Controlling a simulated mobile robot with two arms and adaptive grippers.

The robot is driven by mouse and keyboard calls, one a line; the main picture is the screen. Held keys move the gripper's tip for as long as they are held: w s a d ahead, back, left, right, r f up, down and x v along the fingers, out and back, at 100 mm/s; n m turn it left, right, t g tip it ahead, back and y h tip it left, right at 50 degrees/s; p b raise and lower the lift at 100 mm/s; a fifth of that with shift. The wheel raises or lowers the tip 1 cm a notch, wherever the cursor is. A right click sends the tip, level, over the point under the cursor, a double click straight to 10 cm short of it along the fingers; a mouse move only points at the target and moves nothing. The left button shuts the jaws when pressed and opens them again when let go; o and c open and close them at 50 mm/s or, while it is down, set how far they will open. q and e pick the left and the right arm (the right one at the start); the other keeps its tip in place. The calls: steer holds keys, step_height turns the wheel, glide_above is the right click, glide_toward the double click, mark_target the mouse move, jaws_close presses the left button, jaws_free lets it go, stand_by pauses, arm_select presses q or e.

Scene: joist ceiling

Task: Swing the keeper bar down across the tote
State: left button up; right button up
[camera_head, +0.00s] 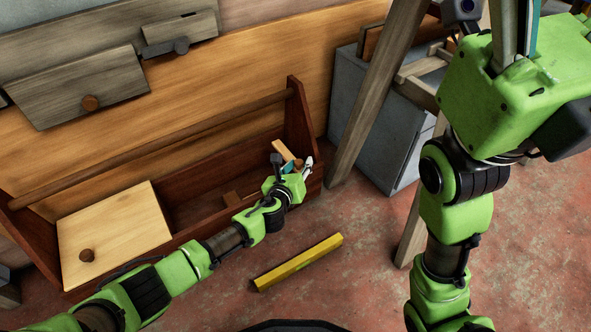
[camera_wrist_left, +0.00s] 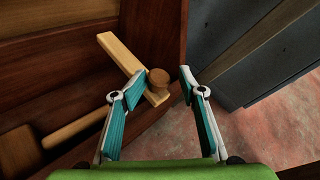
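The tote (camera_head: 298,112) is a long dark-red wooden carrier with a round handle rail along its top. The keeper bar (camera_head: 283,150) is a short pale wooden bar at the tote's right end; in the left wrist view the bar (camera_wrist_left: 122,54) slants across the tote's corner, with a round brown knob (camera_wrist_left: 158,78) near its lower end. My left gripper (camera_head: 298,165) is open at that end; in the left wrist view its fingers (camera_wrist_left: 156,86) stand apart on either side of the knob. My right gripper (camera_head: 517,28) is high at the right, its tips cut off by the frame.
A pale panel with a knob (camera_head: 110,235) covers the tote's left part. A wooden mallet-like piece (camera_wrist_left: 72,130) lies inside the tote. A yellow bar (camera_head: 298,263) lies on the floor in front. A grey cabinet (camera_head: 375,125) and wooden legs (camera_head: 375,85) stand to the right.

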arm_select(q)
steer(key=v, duration=1.2)
steer(key=shift+d+f, duration=0.1)
